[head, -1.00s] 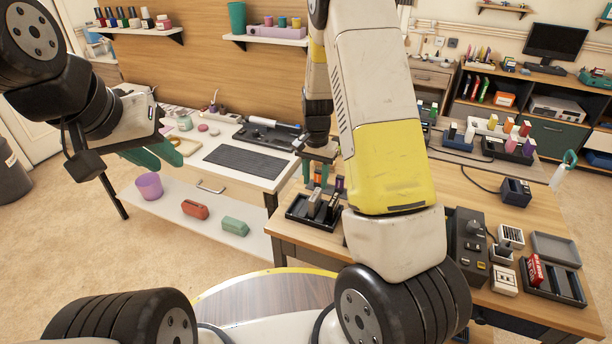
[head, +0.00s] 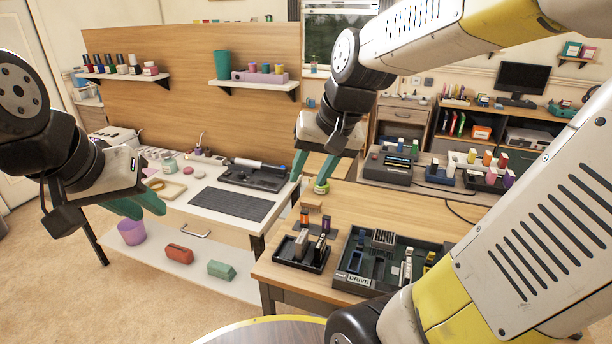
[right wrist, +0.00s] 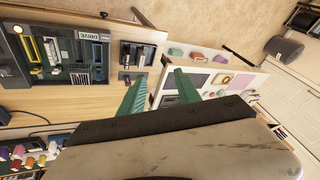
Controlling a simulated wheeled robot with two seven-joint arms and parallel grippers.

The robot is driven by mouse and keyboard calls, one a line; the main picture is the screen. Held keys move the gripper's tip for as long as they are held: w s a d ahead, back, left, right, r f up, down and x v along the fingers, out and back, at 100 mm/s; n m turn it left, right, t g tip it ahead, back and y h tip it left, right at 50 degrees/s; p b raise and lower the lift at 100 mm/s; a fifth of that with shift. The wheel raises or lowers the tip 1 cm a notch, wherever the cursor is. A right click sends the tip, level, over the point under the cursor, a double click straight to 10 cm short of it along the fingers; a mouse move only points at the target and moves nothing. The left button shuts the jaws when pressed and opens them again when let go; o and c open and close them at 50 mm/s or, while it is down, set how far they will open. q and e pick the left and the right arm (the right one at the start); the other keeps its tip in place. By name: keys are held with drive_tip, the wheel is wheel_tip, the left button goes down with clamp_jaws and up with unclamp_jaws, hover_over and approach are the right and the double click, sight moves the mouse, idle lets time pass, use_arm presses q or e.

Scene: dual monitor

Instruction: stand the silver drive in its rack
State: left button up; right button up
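A small black rack (head: 290,262) sits near the table's front left corner. A silver-grey drive (head: 301,245) stands in it, beside a dark drive (head: 320,246). The rack also shows in the right wrist view (right wrist: 133,72), but its drives are small there. My right gripper (head: 311,178) is above and behind the rack, clear of it. Its green fingers are spread and empty, as the right wrist view (right wrist: 157,97) also shows. My left gripper (head: 138,207) hangs at the left, away from the drives, with its green fingers apart and nothing between them.
A dark tray labelled DRIVE (head: 357,280) with several parts stands just right of the rack. Small orange-topped items (head: 304,217) stand behind the rack. A white desk (head: 180,207) with a black mat (head: 232,203) is to the left. My right arm hides the table's right side.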

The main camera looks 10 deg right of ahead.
drive_tip(key=s+r+n+t, duration=0.1)
drive_tip(key=s+r+n, duration=0.1)
drive_tip(key=s, duration=0.5)
drive_tip(key=shift+s+r+t, duration=0.15)
drive_tip(key=shift+s+t, duration=0.15)
drive_tip(key=shift+t, duration=0.1)
